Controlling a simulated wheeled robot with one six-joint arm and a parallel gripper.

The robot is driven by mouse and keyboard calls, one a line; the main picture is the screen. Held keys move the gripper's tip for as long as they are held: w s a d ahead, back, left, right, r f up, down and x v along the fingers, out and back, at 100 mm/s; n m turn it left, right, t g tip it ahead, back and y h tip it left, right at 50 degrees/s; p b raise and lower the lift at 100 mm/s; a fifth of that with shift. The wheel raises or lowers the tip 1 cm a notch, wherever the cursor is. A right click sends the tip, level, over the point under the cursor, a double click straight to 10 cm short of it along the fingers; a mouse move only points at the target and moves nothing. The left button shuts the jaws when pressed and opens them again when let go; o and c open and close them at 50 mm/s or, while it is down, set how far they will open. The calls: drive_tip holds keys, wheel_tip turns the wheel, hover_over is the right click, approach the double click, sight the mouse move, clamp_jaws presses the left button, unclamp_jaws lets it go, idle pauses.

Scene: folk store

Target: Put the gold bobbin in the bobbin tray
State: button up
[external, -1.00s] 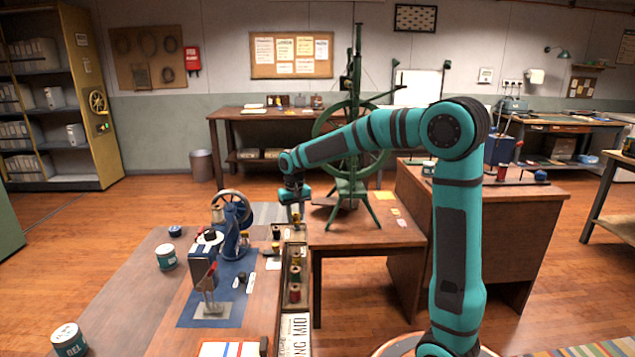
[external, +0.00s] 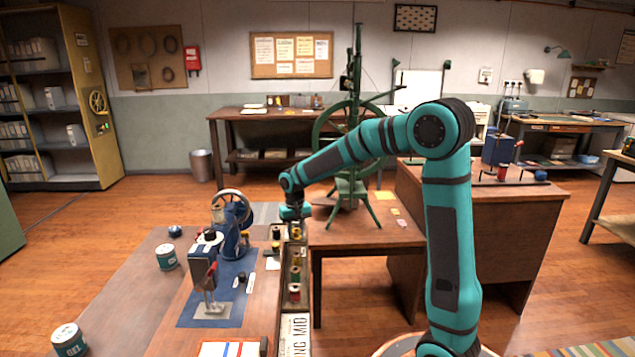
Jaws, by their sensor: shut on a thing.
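My gripper (external: 295,214) is small in the external view, pointing down over the far end of the bobbin tray (external: 283,292). It is shut on a gold bobbin (external: 297,232), which shows just under the jaws. The fingertips are too small to make out clearly. The bobbin tray is a long, narrow, dark tray along the right edge of the near table. It holds several bobbins, among them a green one (external: 295,274) and a red one (external: 294,293). I cannot tell whether the gold bobbin touches the tray floor.
A blue machine with a handwheel (external: 231,210) stands on a blue mat (external: 190,318) left of the tray. Small bobbins (external: 276,247) stand between them. A green spoked-wheel machine (external: 351,190) stands on the table to the right. Teal-labelled tins (external: 166,257) stand at left.

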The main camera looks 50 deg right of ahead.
drive_tip(key=o, duration=0.7)
wheel_tip(320, 180, up, 12)
drive_tip(key=shift+r, duration=0.1)
